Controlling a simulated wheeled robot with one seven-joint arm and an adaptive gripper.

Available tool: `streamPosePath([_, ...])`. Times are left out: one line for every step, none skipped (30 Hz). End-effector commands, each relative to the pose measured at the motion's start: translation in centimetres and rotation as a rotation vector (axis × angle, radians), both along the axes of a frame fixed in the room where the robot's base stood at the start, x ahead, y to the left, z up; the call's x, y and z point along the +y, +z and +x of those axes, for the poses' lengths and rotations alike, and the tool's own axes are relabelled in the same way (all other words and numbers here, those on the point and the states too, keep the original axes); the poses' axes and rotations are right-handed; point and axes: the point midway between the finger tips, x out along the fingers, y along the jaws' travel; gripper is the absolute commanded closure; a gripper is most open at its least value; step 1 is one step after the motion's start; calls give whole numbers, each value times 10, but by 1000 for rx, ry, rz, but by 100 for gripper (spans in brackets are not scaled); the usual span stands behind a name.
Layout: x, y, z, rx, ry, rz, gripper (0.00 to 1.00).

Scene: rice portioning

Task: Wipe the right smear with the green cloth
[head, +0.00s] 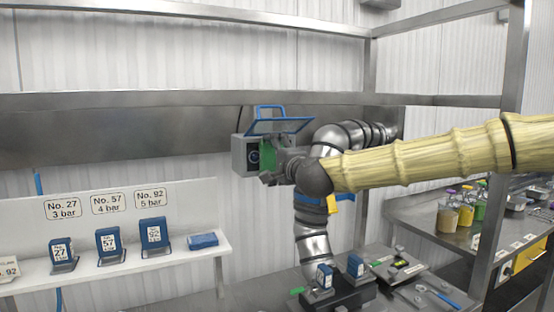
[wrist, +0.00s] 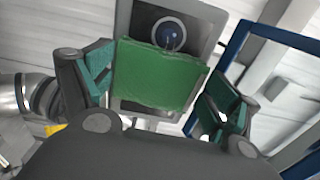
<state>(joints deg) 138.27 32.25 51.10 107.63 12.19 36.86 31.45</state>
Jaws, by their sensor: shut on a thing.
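My gripper (head: 272,166) is raised in front of a grey wall box with a dark round lens or window (head: 253,154). It is shut on the green cloth (head: 267,149). In the wrist view the cloth (wrist: 158,76) spans the space between the two fingers of my gripper (wrist: 158,90). Its upper edge lies just below the round window (wrist: 169,32), overlapping the box face in the picture. I cannot tell whether the cloth touches the box. No smear can be clearly made out; the cloth hides part of the face.
A blue-framed flap (head: 280,126) stands open above the box, close over my gripper; its frame shows at right in the wrist view (wrist: 232,45). A white shelf (head: 110,265) with blue numbered holders (head: 108,243) is at left. Jars (head: 447,217) stand on the right counter.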

Motion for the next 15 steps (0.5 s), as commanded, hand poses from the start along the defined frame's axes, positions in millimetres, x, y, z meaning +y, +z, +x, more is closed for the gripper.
streamPosePath([3,0,-1,0,2,-1,30])
streamPosePath([4,0,-2,0,2,-1,30])
streamPosePath([6,0,-3,-1,3,-2,30])
streamPosePath([8,0,-3,-1,3,-2,30])
streamPosePath([10,0,-4,-1,3,-2,30])
streamPosePath([12,0,-5,-1,3,-2,30])
streamPosePath([14,0,-6,-1,3,-2,30])
streamPosePath([16,0,-7,-1,3,-2,30])
streamPosePath([18,0,-8,0,2,-1,30])
streamPosePath([19,0,-9,0,2,-1,30])
streamPosePath([21,0,-10,0,1,-1,30])
streamPosePath([24,0,-11,0,2,-1,30])
streamPosePath([26,0,-12,0,2,-1,30])
streamPosePath([28,0,-13,-1,2,-2,30])
streamPosePath([30,0,-14,-1,3,-2,30])
